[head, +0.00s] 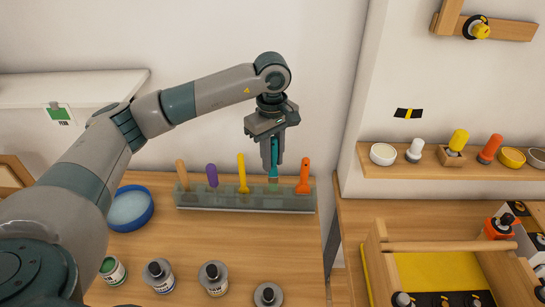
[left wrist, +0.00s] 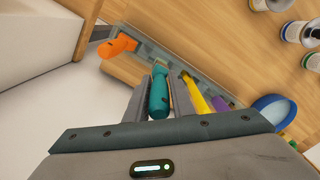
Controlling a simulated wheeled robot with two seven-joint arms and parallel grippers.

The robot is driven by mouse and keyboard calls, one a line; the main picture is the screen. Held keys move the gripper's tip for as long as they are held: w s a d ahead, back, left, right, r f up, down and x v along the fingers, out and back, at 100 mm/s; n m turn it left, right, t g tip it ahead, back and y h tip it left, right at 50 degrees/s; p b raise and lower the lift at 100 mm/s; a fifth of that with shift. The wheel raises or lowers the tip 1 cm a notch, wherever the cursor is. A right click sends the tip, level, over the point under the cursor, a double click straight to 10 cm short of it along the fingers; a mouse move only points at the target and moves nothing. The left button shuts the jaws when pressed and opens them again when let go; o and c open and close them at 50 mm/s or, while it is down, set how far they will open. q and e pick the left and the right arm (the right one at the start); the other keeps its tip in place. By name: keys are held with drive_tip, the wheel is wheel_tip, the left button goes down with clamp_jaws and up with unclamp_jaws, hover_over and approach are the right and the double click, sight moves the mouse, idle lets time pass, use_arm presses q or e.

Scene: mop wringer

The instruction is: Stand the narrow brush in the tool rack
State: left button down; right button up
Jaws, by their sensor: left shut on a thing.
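The tool rack (head: 246,201) is a long, pale, see-through grey-green strip at the back of the wooden table. It also shows in the left wrist view (left wrist: 150,50). My left gripper (head: 273,160) points down above the rack's right half and is shut on a teal-handled tool (head: 274,173), which I take to be the narrow brush. Its teal handle lies between the fingers in the left wrist view (left wrist: 159,95). The tool is about upright, with its lower end at the rack between the yellow and orange tools. I cannot tell whether it is seated in a slot. My right gripper is not in view.
A tan tool (head: 181,174), a purple tool (head: 212,175), a yellow tool (head: 243,174) and an orange tool (head: 304,177) stand in the rack. A blue bowl (head: 149,215) is to the left. Several bottles stand at the table's front. A wall shelf (head: 440,171) is at right.

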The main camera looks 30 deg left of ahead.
use_arm(q)
drive_tip(key=shift+f+b, duration=0.95)
drive_tip(key=shift+f, duration=0.15)
drive_tip(key=shift+f, duration=0.15)
